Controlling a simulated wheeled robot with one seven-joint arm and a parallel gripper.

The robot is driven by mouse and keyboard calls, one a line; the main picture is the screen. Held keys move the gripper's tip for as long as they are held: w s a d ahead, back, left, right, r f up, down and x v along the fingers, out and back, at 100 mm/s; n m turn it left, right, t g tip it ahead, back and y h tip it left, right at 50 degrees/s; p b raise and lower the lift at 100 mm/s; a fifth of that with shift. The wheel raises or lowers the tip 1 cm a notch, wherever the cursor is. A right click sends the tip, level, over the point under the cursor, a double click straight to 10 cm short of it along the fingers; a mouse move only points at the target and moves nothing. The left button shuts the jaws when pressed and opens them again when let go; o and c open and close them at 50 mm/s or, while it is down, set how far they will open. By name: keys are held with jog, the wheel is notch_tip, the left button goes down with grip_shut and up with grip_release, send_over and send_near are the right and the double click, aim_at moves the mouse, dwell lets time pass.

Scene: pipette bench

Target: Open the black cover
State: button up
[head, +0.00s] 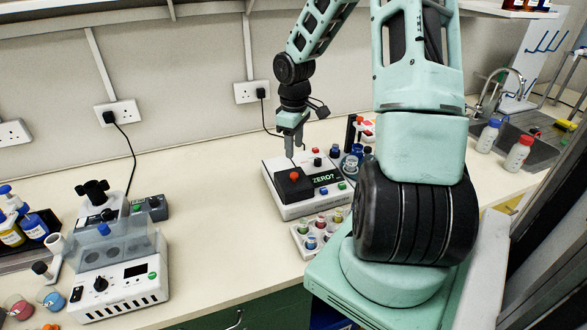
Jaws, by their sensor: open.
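The black cover (291,190) is a dark block with a red knob (294,175) on top. It sits on the left part of a white device (298,211) with a display reading "ZERO?" on the bench. The cover looks closed, and what is under it is hidden. My gripper (290,154) points down just above and behind the cover, near the red knob. It is open and empty, and looks apart from the knob, though the exact gap is hard to tell.
A tray of small coloured-cap vials (319,236) stands in front of the device. More vials (352,162) and a dark post stand to its right. A white machine with a clear lid (113,245) is at the left. The bench between them is clear.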

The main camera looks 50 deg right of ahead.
aim_at(294, 174)
notch_tip(294, 174, down, 9)
jog(key=shift+f, duration=0.1)
dwell(0.3)
